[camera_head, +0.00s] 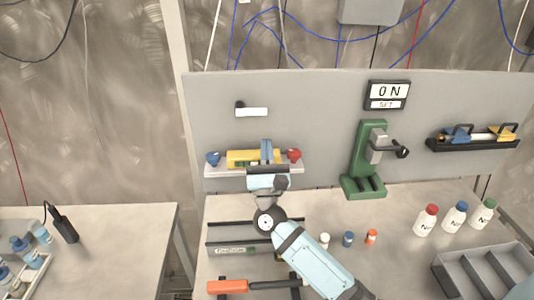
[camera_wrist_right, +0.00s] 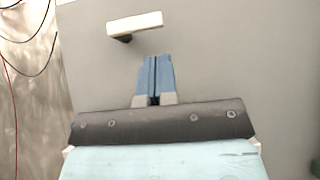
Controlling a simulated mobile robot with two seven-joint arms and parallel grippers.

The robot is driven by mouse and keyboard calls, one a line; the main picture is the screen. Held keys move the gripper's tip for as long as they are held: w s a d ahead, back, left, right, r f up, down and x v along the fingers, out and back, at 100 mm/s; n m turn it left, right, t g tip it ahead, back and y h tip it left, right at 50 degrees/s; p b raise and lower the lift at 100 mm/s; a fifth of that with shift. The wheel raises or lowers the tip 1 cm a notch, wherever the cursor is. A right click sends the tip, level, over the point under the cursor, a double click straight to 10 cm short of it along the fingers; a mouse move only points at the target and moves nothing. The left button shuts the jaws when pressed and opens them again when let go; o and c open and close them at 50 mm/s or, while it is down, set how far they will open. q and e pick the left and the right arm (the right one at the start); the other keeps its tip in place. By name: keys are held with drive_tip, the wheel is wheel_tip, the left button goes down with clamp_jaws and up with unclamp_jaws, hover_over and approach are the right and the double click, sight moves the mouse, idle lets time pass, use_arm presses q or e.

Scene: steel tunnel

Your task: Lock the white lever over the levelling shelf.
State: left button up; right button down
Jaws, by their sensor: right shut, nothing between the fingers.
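The white lever (camera_head: 252,112) lies about level on the grey back panel, with a black pivot at its left end. It also shows in the right wrist view (camera_wrist_right: 140,22), above my fingers. Below it is the levelling shelf (camera_head: 222,174), a white ledge bearing a yellow level (camera_head: 240,157), a blue knob (camera_head: 213,158) and a red knob (camera_head: 294,155). My right gripper (camera_head: 266,148) is shut and empty, in front of the shelf and below the lever. Its blue fingers (camera_wrist_right: 154,75) are together, apart from the lever. My gripper hides part of the level and shelf. My left gripper is out of view.
A green stand (camera_head: 362,160) and an ON/SET sign (camera_head: 388,95) are to the right. Several bottles and a grey divided tray (camera_head: 465,273) stand on the right of the bench. An orange-handled tool (camera_head: 228,286) lies in front. The panel around the lever is clear.

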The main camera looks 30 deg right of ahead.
sight(251, 109)
drive_tip(key=p+x, duration=0.1)
drive_tip(key=x, duration=0.4)
drive_tip(key=shift+r, duration=0.1)
drive_tip(key=shift+w, duration=0.15)
